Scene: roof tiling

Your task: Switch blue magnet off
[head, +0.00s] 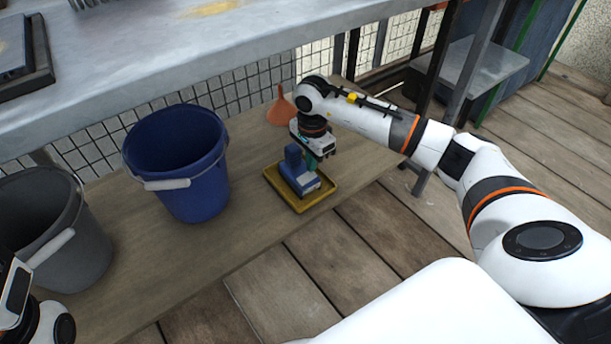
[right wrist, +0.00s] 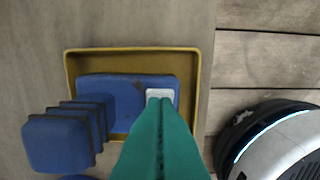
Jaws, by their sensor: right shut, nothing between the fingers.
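The blue magnet (head: 298,172) sits in a shallow yellow tray (head: 303,205) on the low wooden shelf. In the right wrist view the magnet's blue body (right wrist: 112,97) has a pale switch (right wrist: 160,94) at its right end. My right gripper (head: 311,161) is shut and empty, with its green fingers (right wrist: 160,112) pointing down over that end. The fingertips overlap the switch's lower edge; I cannot tell whether they touch it. The fingers hide part of the tray. In the head view only a piece of my left arm shows at the lower left, without its fingers.
A blue bucket (head: 178,165) stands left of the tray, and a grey bucket (head: 52,235) stands further left. An orange funnel (head: 281,107) is behind the tray. The metal worktop (head: 200,50) overhangs the back of the shelf. Plank floor (head: 340,255) lies in front.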

